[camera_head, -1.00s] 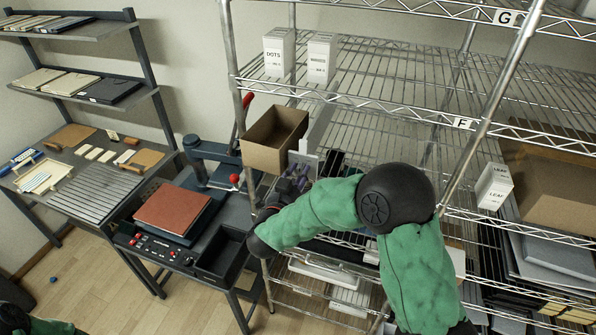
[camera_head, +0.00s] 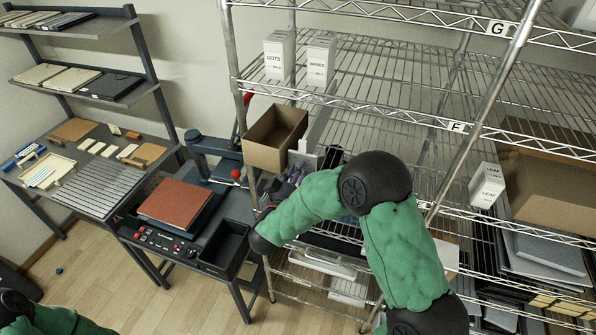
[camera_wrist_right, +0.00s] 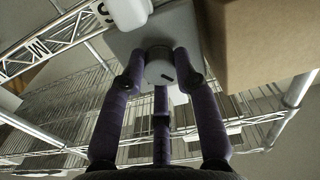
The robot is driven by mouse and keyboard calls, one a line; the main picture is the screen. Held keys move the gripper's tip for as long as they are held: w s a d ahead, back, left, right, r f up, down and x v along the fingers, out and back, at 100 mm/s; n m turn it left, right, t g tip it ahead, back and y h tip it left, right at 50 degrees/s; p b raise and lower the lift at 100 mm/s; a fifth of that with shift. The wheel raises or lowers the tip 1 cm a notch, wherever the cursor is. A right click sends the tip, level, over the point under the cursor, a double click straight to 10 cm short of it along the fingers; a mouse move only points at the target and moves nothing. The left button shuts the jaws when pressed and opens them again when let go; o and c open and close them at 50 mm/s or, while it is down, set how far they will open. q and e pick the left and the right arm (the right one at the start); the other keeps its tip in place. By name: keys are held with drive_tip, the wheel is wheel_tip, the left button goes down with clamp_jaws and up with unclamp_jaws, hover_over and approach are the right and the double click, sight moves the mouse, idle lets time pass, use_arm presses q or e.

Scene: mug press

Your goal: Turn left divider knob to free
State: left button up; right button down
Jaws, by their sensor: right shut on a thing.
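The left divider knob (camera_wrist_right: 160,72) is a small pale grey cylinder with a dark mark on its face. It sits on a grey divider block (camera_wrist_right: 176,22) in the right wrist view. My right gripper (camera_wrist_right: 162,74) is shut on it, with two purple fingers at its sides and a third below. In the head view my right gripper (camera_head: 297,172) is small and partly hidden by my arm, at the grey divider plate (camera_head: 304,158) beside a cardboard box. The knob cannot be made out there. My left gripper is out of view; only part of that arm shows at bottom left.
An open cardboard box (camera_head: 268,148) stands on the wire shelf close to the divider; its wall (camera_wrist_right: 262,45) is right of the fingers in the wrist view. Shelf posts and wire edges surround my right arm. A press bench (camera_head: 180,215) stands left, with floor free in front.

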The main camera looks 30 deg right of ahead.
drive_tip(key=shift+w+r, duration=0.15)
drive_tip(key=shift+r, duration=0.35)
drive_tip(key=c, duration=1)
unclamp_jaws()
drive_tip(key=shift+o, duration=0.3)
drive_tip(key=shift+f, duration=0.2)
drive_tip(key=v, duration=1.2)
